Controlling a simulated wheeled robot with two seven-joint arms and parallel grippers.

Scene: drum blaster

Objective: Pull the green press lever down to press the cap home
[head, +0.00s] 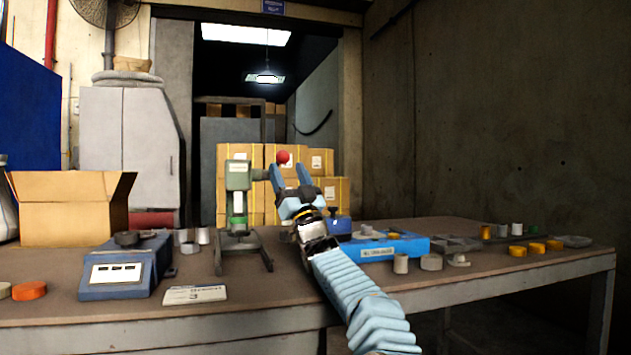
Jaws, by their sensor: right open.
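The green press (238,175) stands on the workbench left of centre, on a dark stand with splayed feet. Its lever reaches out to the right and ends in a red ball knob (283,157), which is up near the top of the press. My right gripper (289,172) is open and points up, its two blue fingers apart just below and around the knob. I cannot tell from this view whether the fingers touch the lever. My left gripper is not in view.
The workbench (300,285) holds a blue scale (127,265) and a white label card (195,294) left of the press. A blue tray (385,247), small cylinders and yellow pieces lie to the right. An open cardboard box (70,208) stands at the left.

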